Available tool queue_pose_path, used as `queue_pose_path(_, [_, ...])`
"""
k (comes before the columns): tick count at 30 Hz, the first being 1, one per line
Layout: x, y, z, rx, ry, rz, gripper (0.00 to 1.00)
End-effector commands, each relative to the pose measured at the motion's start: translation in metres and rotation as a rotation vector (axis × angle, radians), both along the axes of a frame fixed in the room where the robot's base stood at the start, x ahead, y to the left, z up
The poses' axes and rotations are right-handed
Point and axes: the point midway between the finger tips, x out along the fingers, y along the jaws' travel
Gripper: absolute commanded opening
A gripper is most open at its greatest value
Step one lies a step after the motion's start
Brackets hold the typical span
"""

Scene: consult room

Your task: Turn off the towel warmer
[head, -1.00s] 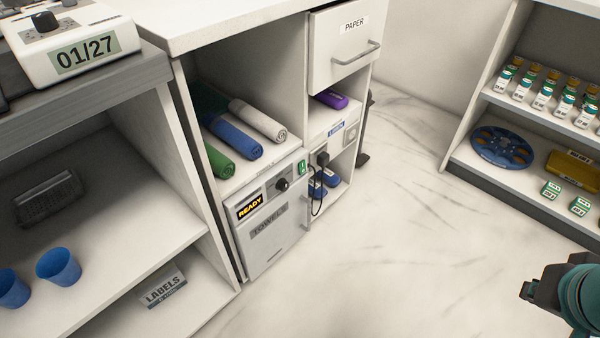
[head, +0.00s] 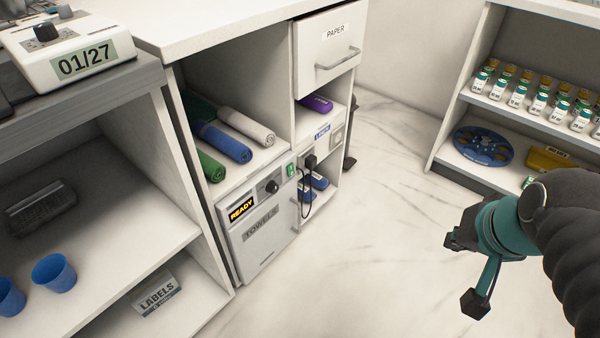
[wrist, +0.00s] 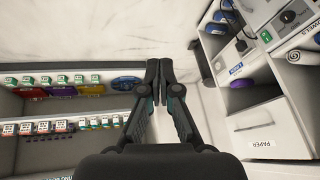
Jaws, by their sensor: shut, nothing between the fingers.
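The towel warmer (head: 268,254) is a white box marked TOWELS, low in the cabinet. Its display reads READY (head: 241,210). It has a black knob (head: 272,187) and a green rocker switch (head: 291,170) at its upper right. A black plug (head: 310,161) with a cord sits just right of the switch. The switch also shows in the wrist view (wrist: 266,37), near the knob (wrist: 288,16). My gripper (wrist: 159,62) is shut and empty, over the floor, well apart from the warmer. In the head view my arm covers the right side.
Rolled towels (head: 225,142) lie above the warmer. A drawer marked PAPER (head: 330,45) is at upper right of it. A shelf with several bottles (head: 540,102) stands at the right. Blue cups (head: 54,272) stand at lower left. The marble floor (head: 385,240) between is clear.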

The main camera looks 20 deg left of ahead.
Motion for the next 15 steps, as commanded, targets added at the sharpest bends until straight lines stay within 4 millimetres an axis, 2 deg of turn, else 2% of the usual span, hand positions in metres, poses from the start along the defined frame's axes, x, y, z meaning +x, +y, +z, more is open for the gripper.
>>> queue_pose_path(8, [0.075, 0.071, -0.005, 0.382, 0.168, -0.323, 0.0])
queue_pose_path(15, [0.137, 0.134, -0.027, 0.659, 0.363, -0.676, 0.0])
